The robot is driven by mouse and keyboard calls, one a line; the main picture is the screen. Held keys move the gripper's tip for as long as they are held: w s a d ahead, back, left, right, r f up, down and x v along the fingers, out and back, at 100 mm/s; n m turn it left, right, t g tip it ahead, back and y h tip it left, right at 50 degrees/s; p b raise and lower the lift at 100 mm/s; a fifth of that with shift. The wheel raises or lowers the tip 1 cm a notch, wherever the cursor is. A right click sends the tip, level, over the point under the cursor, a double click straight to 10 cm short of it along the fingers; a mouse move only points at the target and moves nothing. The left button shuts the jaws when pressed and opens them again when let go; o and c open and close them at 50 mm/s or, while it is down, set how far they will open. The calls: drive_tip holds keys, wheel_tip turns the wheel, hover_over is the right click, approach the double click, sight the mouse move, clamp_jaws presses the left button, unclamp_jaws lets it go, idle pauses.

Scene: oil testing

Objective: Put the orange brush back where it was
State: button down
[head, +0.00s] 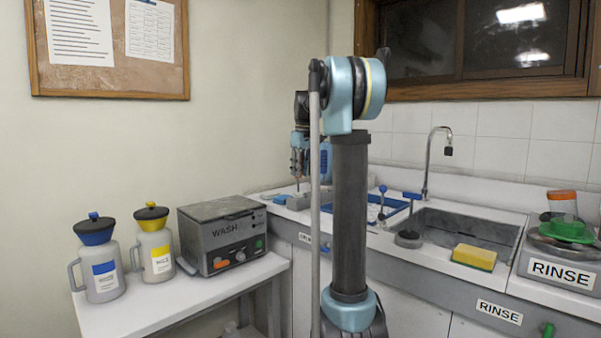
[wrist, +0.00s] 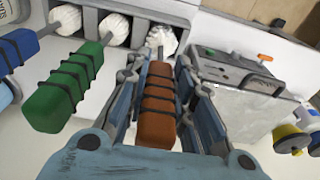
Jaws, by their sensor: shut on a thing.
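In the wrist view, my gripper (wrist: 160,72) is closed around the ribbed orange handle of the orange brush (wrist: 158,110). The brush's white bristle head (wrist: 162,38) is at the right end of a pale brush holder (wrist: 136,17); I cannot tell whether it is fully seated. A green brush (wrist: 70,92) and a blue brush (wrist: 20,48) lie to its left, in line with the same holder. In the head view, my gripper (head: 298,165) points down over the back corner of the counter, and the orange brush is too small to make out.
A grey WASH box (head: 225,235) and two bottles, blue-capped (head: 100,260) and yellow-capped (head: 155,245), stand on the left table. The sink (head: 455,230), a yellow sponge (head: 474,257) and a RINSE unit (head: 562,270) are at right. The box's lid (wrist: 250,100) is close right of my gripper.

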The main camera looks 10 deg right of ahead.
drive_tip(key=c, duration=1.4)
unclamp_jaws()
drive_tip(key=shift+o, duration=0.2)
wheel_tip(320, 180, up, 12)
drive_tip(key=s, duration=0.1)
drive_tip(key=s+f+m+t, duration=0.1)
drive_tip(key=s+f+m, duration=0.6)
drive_tip(key=s+f, duration=3.5)
drive_tip(key=shift+s+f+h, duration=0.15)
drive_tip(key=shift+s+h, duration=0.2)
drive_tip(key=shift+h, duration=0.05)
drive_tip(key=shift+d, duration=0.1)
